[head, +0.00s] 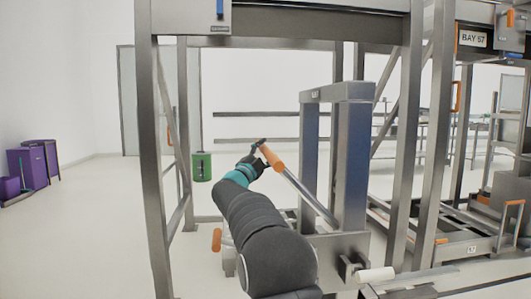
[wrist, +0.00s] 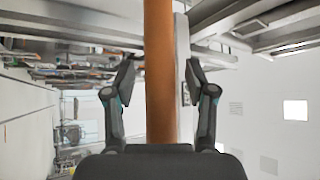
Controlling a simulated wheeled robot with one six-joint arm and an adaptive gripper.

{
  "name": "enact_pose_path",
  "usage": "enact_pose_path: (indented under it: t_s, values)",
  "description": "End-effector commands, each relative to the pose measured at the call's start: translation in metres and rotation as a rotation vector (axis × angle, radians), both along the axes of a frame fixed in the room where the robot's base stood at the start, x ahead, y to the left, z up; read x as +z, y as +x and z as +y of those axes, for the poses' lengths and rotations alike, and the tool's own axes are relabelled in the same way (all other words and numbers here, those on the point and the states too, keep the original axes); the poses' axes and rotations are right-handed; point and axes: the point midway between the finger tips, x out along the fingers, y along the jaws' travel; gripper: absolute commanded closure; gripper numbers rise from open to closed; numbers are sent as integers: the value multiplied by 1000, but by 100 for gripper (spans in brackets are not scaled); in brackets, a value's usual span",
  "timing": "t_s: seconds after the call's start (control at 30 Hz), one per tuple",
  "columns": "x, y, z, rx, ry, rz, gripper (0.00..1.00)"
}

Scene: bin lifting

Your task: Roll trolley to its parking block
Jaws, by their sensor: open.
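A low grey trolley-like frame (head: 470,236) with an orange-topped handle stands on the floor at the right in the head view. I cannot tell for sure that it is the trolley. My gripper (head: 261,153) is by the orange grip (head: 272,158) of a steel lever that slants down to a two-post steel stand (head: 353,160). In the wrist view the orange grip (wrist: 160,75) runs upright between the two fingers of my gripper (wrist: 158,85). The fingers are open, with a gap on both sides of the grip. I cannot make out a parking block.
A tall steel frame (head: 157,160) surrounds the stand. Purple bins (head: 30,167) stand at the far left. A white roller (head: 376,275) is low at front. Open floor lies at left.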

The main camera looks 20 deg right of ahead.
Motion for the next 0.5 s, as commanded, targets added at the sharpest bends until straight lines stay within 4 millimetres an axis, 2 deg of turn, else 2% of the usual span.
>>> enact_pose_path:
  t_s: [0.07,0.2,0.3,0.5]
  values:
    - [0,0,0,0,0,0,44]
    - [0,0,0,0,0,0,79]
    - [0,0,0,0,0,0,100]
    - [0,0,1,0,0,0,100]
